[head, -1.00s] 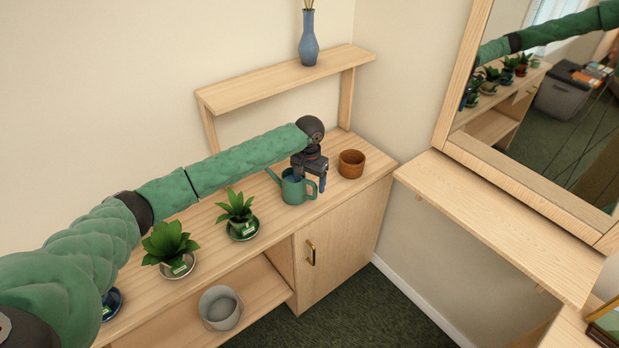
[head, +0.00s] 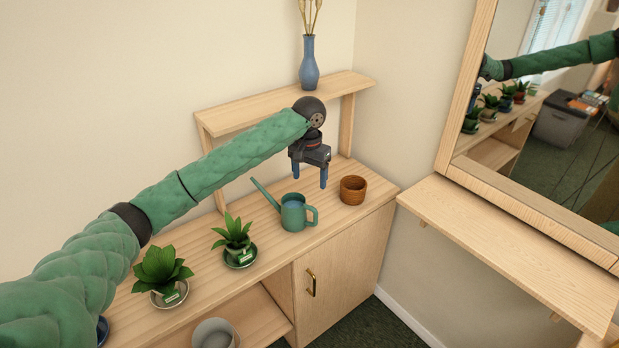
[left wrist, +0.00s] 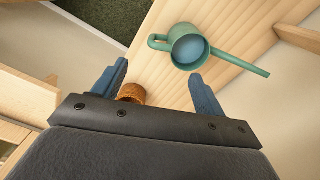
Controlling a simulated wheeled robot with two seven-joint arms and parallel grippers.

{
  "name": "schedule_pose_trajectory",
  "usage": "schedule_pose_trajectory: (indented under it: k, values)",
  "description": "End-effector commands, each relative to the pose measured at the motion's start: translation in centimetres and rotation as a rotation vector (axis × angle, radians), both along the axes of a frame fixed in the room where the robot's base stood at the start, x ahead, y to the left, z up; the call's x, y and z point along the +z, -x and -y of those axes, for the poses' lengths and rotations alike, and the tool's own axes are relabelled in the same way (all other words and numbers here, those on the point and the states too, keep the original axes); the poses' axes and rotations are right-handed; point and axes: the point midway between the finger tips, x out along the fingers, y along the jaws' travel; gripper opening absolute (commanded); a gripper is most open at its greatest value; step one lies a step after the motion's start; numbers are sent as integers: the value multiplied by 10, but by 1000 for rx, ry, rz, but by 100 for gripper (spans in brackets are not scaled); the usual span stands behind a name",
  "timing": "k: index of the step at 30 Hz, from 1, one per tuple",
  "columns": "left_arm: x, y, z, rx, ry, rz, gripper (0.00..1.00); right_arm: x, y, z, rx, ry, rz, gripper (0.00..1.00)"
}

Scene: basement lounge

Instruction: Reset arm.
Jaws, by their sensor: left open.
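My left gripper (head: 309,180) is open and empty in the head view, its blue fingers pointing down above the wooden cabinet top. The green watering can (head: 293,213) stands upright on the cabinet top just below and to the left of the gripper, apart from it. In the left wrist view the two spread fingers (left wrist: 160,90) show with the watering can (left wrist: 192,45) beyond them, and water-blue colour shows inside it. My right gripper is in neither view.
A brown pot (head: 353,190) stands right of the watering can. Two potted plants (head: 237,238) (head: 163,274) stand to the left on the cabinet top (head: 262,258). A raised shelf (head: 235,116) with a blue vase (head: 309,64) is behind the arm. A mirror (head: 550,110) and wall shelf (head: 510,250) are at right.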

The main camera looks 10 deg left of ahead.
Motion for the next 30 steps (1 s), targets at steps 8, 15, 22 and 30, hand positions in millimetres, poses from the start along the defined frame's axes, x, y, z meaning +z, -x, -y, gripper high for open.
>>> schedule_pose_trajectory:
  k: [8, 15, 22, 30]
  values:
    - [3, 0, 0, 0, 1, 0, 72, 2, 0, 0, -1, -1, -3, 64]
    - [-6, 5, 6, -11, 7, 2, 72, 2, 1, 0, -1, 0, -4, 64]
    - [-52, 38, 37, -72, 51, 25, 72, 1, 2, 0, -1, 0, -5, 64]
    - [-105, 88, 71, -130, 116, 71, 72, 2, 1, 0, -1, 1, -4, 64]
